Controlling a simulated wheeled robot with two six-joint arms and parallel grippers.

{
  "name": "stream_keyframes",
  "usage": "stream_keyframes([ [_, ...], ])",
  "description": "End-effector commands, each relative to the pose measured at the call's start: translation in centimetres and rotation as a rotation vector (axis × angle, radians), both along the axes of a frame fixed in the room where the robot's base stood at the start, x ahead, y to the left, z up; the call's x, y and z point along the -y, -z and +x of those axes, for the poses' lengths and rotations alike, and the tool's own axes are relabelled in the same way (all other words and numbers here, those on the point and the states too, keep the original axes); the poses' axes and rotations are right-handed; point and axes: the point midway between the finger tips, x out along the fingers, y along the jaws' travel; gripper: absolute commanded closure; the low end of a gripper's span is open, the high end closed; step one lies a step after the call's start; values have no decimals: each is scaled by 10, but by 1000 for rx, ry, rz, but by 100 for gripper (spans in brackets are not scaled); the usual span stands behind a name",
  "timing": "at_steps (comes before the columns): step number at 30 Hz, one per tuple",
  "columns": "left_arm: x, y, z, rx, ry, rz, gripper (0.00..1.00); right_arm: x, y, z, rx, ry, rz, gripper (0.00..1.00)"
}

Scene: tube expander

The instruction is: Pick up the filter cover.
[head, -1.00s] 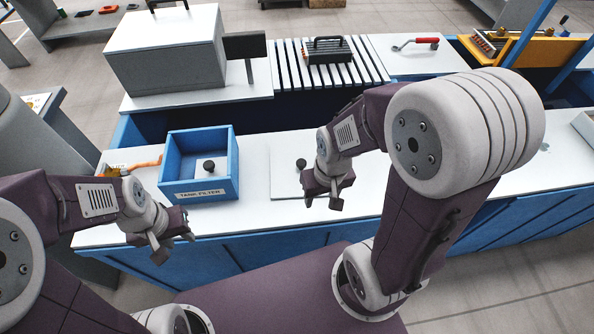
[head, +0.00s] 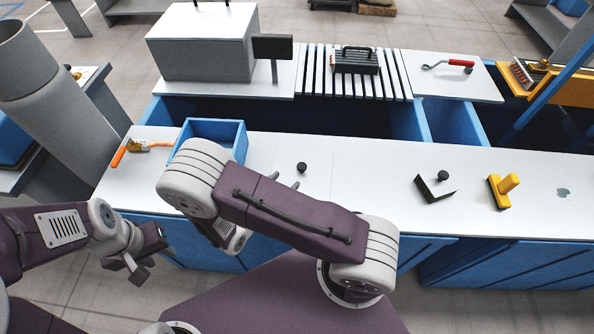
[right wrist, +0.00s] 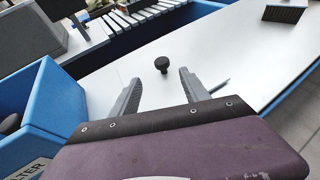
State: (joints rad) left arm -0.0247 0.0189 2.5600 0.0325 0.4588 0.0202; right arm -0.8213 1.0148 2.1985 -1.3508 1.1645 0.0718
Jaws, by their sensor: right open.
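A black knob (head: 301,168) stands up from the white counter top in the head view, with faint straight panel lines around it. I take it for the filter cover's handle; the cover's outline is hard to make out. The right wrist view shows the knob (right wrist: 162,64) just beyond and between my right fingertips, not held. My right gripper (right wrist: 159,78) is open and empty. In the head view only its fingertips (head: 285,180) show, left of the knob; my arm hides the rest. My left gripper (head: 153,265) hangs before the counter front, fingers apart and empty.
A blue open box (head: 233,130) stands left of the knob, partly behind my right arm. An orange-handled tool (head: 122,153) lies left of it.

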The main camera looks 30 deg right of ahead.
Motion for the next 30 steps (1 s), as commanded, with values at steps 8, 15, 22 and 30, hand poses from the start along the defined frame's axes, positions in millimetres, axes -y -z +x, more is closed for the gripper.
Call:
stream_keyframes([
  [8,0,-4,0,0,0,0,64,23,9,13,-1,4,2,46],
  [15,0,-6,0,0,0,0,64,34,14,20,0,4,3,46],
  [22,0,-15,0,0,0,0,64,69,25,37,0,7,5,46],
  [30,0,-15,0,0,0,0,64,75,29,42,2,3,5,46],
])
